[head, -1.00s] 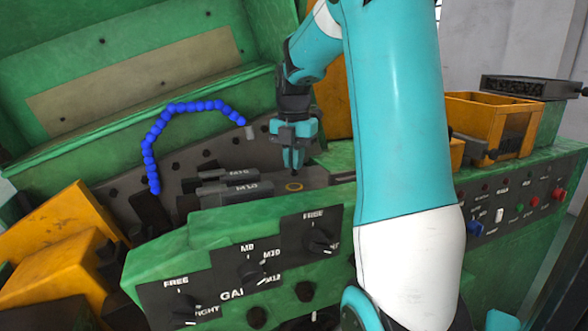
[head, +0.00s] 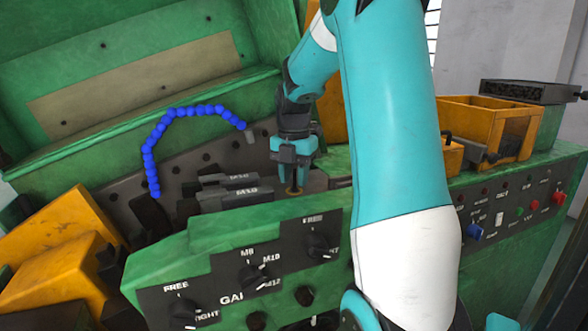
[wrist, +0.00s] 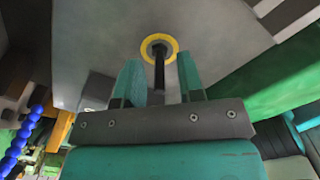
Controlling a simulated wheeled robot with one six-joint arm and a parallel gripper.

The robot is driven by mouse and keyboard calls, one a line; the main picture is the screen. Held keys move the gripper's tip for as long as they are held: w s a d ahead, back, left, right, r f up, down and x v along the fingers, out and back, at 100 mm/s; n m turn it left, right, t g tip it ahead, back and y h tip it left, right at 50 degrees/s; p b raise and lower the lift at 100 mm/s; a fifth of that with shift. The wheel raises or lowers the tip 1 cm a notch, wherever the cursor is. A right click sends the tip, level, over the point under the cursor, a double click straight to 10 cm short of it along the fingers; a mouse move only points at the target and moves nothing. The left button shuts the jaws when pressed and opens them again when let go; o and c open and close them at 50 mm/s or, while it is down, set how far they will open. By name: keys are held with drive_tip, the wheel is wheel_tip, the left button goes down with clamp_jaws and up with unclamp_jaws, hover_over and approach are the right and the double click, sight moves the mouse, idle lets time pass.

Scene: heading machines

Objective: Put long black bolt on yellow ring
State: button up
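The long black bolt (wrist: 159,70) stands with its wider end inside the yellow ring (wrist: 173,45) in the wrist view. My gripper (wrist: 160,75) is around the bolt, one teal finger on each side. Gaps show between the fingers and the bolt, so the gripper looks open. In the head view my gripper (head: 294,172) points down just above the ring (head: 293,190). There the bolt is mostly hidden by the fingers.
A green panel with knobs (head: 250,270) stands in front. Yellow bins (head: 490,120) are at the right.

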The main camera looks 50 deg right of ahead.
sight(294, 169)
wheel_tip(294, 169, up, 12)
drive_tip(key=a+f+m, duration=0.2)
drive_tip(key=a, duration=0.6)
drive_tip(key=s+a+f+m+y, duration=0.1)
drive_tip(key=a+f+m, duration=0.1)
drive_tip(key=a, duration=0.6)
drive_tip(key=a+f+m+t, duration=0.1)
drive_tip(key=a+f+m, duration=0.1)
drive_tip(key=a, duration=0.6)
drive_tip(key=shift+s+f+m+b, duration=0.15)
drive_tip(key=shift+s+m+b, duration=0.1)
drive_tip(key=shift+m+b, duration=0.1)
drive_tip(key=s+a+f+m+g+y, duration=0.1)
drive_tip(key=s+a+f+m+y, duration=0.2)
drive_tip(key=s+a, duration=1)
wheel_tip(294, 169, down, 2)
drive_tip(key=a+m, duration=0.1)
drive_tip(key=m, duration=0.3)
drive_tip(key=shift+s+a+f, duration=0.2)
drive_tip(key=shift+s, duration=0.15)
